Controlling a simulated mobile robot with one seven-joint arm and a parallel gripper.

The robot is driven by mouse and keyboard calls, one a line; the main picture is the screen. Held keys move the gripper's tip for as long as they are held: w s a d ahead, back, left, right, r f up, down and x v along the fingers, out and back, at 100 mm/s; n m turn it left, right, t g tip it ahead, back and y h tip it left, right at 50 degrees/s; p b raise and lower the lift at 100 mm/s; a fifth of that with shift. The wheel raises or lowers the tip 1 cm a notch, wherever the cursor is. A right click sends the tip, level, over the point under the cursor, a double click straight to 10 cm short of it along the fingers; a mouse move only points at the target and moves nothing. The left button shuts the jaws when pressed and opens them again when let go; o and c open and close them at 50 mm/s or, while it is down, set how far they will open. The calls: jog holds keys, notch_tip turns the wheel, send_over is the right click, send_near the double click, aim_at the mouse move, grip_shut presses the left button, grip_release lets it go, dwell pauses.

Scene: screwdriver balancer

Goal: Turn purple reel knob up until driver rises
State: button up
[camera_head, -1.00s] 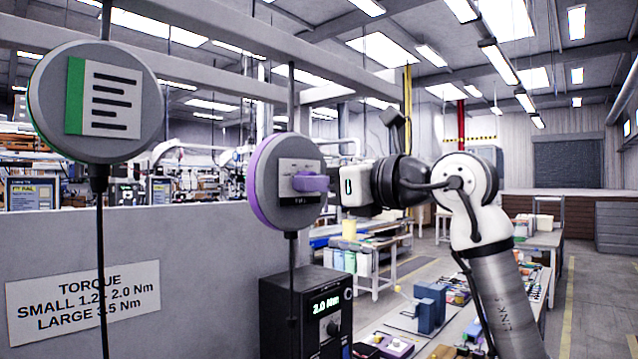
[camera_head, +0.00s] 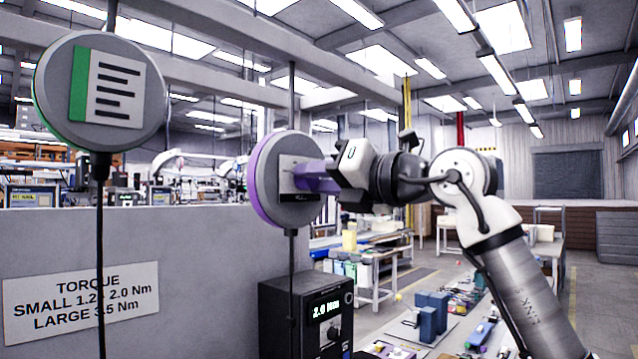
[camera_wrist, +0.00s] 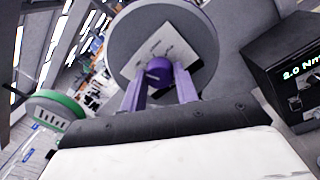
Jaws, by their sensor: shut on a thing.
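The purple-rimmed reel (camera_head: 258,190) hangs on a rod at the centre of the head view, its grey face towards my arm. Its purple knob (camera_wrist: 159,72) stands out from a pale label plate in the wrist view. My gripper (camera_head: 302,175) reaches the reel face from the right, its body tilted. In the wrist view its two fingers (camera_wrist: 160,84) lie on either side of the knob, shut on it. In the head view the knob is largely hidden by the fingers. A black cable (camera_head: 291,265) runs down below the reel. No driver is visible on it.
A green-rimmed reel (camera_head: 97,84) hangs at the left with its own cable. A torque sign (camera_head: 80,302) is on the grey wall panel. A dark box (camera_head: 305,315) reading 2.0 Nm stands below the purple reel. Benches lie behind at the right.

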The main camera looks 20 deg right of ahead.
jog(key=shift+r+m, duration=0.15)
jog(key=shift+m, duration=0.15)
jog(key=o, duration=1)
jog(key=b+v, duration=0.4)
jog(key=v, duration=1)
jog(key=shift+a, duration=0.1)
